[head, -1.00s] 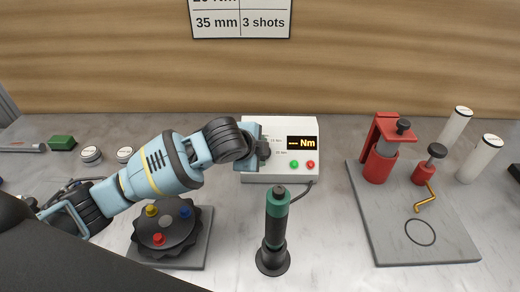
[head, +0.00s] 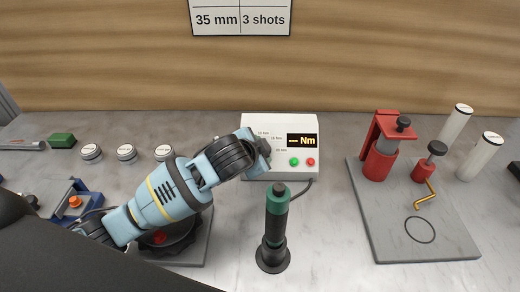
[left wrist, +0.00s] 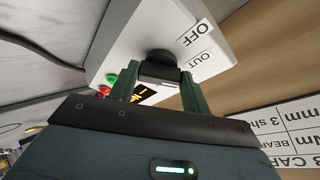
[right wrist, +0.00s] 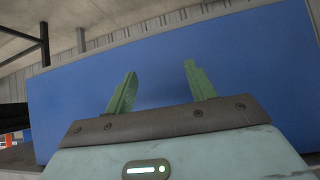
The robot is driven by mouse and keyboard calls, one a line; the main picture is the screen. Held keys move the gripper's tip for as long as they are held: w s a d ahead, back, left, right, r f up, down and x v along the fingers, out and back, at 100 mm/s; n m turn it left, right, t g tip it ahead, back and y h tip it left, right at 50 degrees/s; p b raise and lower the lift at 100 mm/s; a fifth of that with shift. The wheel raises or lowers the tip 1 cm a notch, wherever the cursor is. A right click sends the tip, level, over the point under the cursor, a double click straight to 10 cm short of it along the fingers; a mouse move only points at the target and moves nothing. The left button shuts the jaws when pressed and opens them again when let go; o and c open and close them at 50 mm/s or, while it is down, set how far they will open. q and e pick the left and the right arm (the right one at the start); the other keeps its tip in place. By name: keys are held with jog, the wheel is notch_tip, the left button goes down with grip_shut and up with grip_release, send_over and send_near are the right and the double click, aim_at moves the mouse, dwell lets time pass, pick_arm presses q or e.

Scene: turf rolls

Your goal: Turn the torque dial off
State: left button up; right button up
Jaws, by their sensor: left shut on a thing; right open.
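The torque controller (head: 262,122) is a white box with an orange "Nm" display (head: 301,141), a green button and a red button. My left gripper (head: 265,152) is at its front face, left of the display, and hides the dial in the head view. In the left wrist view the black torque dial (left wrist: 160,57) sits between the two green fingers of my left gripper (left wrist: 158,80), which is shut on it. Labels "OFF" and "OUT" show beside the dial. The dial's pointer cannot be made out. My right gripper (right wrist: 158,85) is open and empty, facing a blue surface.
A green and black screwdriver (head: 276,225) stands upright in front of the controller. A grey plate (head: 400,240) with red fixtures lies to the right. Several round-lidded jars (head: 126,152) stand at left. My left arm covers part of a black knobbed disc (head: 170,245).

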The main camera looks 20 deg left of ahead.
dwell(0.3)
pick_arm(q)
jog(key=o, duration=1)
jog(key=v, duration=0.7)
jog(key=shift+s+r, duration=0.25)
jog(key=shift+s, duration=0.1)
jog(key=shift+c, duration=0.4)
